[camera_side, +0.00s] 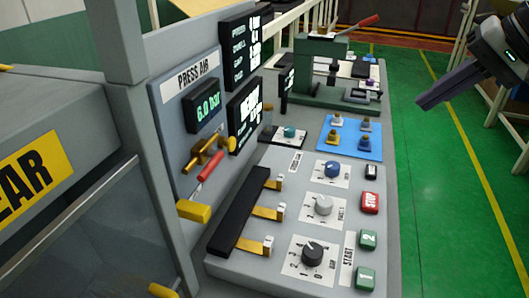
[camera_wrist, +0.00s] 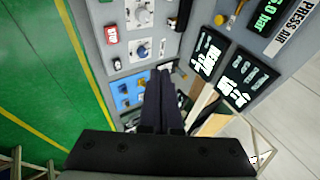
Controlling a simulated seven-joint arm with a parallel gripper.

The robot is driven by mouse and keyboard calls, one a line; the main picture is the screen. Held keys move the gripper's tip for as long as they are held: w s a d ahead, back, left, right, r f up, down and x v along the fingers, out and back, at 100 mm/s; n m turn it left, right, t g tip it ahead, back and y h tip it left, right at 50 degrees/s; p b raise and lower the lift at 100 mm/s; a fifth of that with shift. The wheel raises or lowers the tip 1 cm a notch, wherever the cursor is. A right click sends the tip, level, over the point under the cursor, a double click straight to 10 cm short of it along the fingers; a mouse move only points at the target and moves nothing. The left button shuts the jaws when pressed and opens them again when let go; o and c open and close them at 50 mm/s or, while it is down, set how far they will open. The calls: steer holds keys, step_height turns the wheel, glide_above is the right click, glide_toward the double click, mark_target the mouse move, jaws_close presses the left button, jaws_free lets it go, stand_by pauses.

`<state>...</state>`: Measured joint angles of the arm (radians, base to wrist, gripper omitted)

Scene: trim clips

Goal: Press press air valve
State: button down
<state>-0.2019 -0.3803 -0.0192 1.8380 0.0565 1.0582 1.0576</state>
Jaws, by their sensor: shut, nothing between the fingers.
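The press air valve (camera_side: 206,158) is a brass fitting with a red lever handle (camera_side: 211,167), mounted on the upright "PRESS AIR" panel (camera_side: 170,120) at left in the side view. The red handle slants down and to the left. A display (camera_side: 207,105) above it reads 6.0 bar. My gripper (camera_side: 420,103) is at the upper right, over the green floor and well apart from the valve. Its dark fingers (camera_wrist: 160,72) are together with nothing between them. In the wrist view the panel's corner (camera_wrist: 285,35) shows at upper right; the valve is not clearly visible there.
A sloped console (camera_side: 335,225) with knobs, buttons and a black block (camera_side: 240,210) with brass tabs stands below the panel. A green press (camera_side: 325,75) with a red-tipped lever stands behind it. Dark displays (camera_side: 243,115) are beside the panel. The green floor (camera_side: 450,200) at right is clear.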

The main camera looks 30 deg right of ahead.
mark_target(209, 167)
steer(key=w+a+r+g+y, duration=0.1)
steer(key=w+a+r, duration=0.1)
steer(key=w+a, duration=0.5)
steer(key=w+a+r+y, duration=0.1)
steer(key=w+a+y, duration=0.15)
steer(key=a, duration=0.95)
steer(key=shift+n+g+h, duration=0.35)
steer(key=shift+n+g, duration=0.15)
steer(key=shift+g, duration=0.2)
steer(key=a+f, duration=0.2)
steer(key=a, duration=0.3)
steer(key=shift+f, duration=0.4)
steer(key=x, duration=1.4)
